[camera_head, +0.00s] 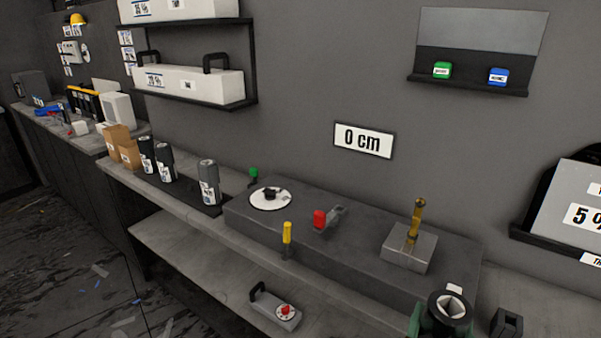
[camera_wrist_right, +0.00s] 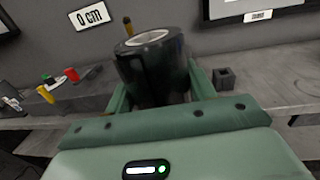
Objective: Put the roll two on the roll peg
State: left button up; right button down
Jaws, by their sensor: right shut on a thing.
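A black roll with a pale hollow core (camera_head: 450,306) is upright at the lower right of the head view. My right gripper (camera_head: 446,318), green, is shut on it; the roll also shows between the fingers in the wrist view (camera_wrist_right: 152,72). A brass upright post (camera_head: 415,222), which looks like the roll peg, stands on a grey block (camera_head: 408,252) up and left of the held roll. Nothing is on the post. The roll appears apart from it. The roll's lower part is hidden in the head view. My left gripper is not in view.
A dark raised slab (camera_head: 340,248) carries the block, a white disc (camera_head: 270,198) and a red-handled tool (camera_head: 325,218). A small black holder (camera_head: 507,322) stands right of the held roll. Several black canisters (camera_head: 209,182) stand at left. A "0 cm" sign (camera_head: 364,141) hangs behind.

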aim_at(190, 190)
jog(key=i+j, duration=0.2)
jog(key=j, duration=0.15)
jog(key=i+j, duration=0.15)
jog(key=j, duration=0.25)
jog(key=i+j, duration=0.2)
jog(key=j, duration=0.15)
jog(key=i+j, duration=0.2)
jog(key=j, duration=0.2)
jog(key=i+j, duration=0.15)
jog(key=j, duration=0.2)
jog(key=i+j, duration=0.2)
jog(key=j, duration=0.15)
jog(key=i+j, duration=0.15)
jog(key=j, duration=0.25)
jog(key=i+j, duration=0.1)
jog(key=i, duration=0.6)
